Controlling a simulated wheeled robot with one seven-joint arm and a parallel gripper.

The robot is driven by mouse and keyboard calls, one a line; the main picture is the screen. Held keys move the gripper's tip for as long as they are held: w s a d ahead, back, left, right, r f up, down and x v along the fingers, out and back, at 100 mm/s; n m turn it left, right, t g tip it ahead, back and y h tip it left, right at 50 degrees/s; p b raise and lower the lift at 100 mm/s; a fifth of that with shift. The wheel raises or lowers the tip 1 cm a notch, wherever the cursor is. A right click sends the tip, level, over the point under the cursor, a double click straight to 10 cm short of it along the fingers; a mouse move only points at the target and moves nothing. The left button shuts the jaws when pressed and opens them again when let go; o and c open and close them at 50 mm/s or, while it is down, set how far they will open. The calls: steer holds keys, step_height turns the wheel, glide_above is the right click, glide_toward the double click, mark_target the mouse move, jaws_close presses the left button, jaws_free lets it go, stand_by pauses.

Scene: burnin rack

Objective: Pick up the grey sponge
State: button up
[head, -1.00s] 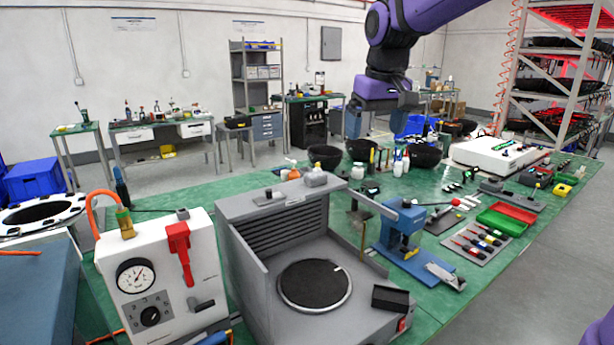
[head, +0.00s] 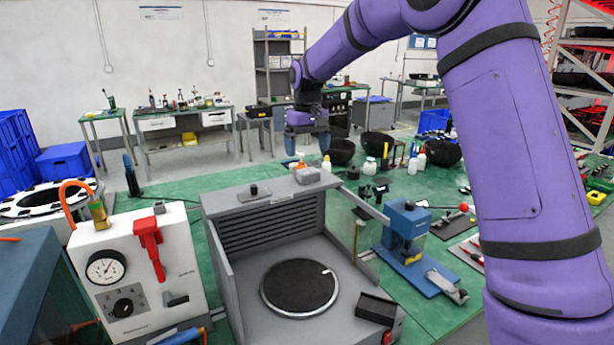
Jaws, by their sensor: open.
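A small light-grey block (head: 307,175), which looks like the grey sponge, lies on the top ledge of the grey open-fronted machine (head: 262,210), near the ledge's right end. My gripper (head: 307,147) points down, above and in line with this block in the picture. The gripper is open and empty. Its fingertips are small and hard to make out, and I cannot tell the exact gap to the block. Bottles behind the block partly blend with the fingers.
A black knob (head: 254,190) stands on the same ledge. A white gauge box (head: 135,265) stands at left, a blue press (head: 406,232) at right. Black bowls (head: 378,145) and bottles stand behind. My purple arm hides much of the right side.

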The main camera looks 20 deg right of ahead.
mark_target(308, 171)
steer(key=shift+s+d+f, duration=0.1)
steer(key=shift+f, duration=1.8)
steer(key=shift+s+d+f, duration=0.1)
steer(key=shift+f, duration=1.8)
steer(key=shift+a, duration=0.1)
steer(key=c, duration=1)
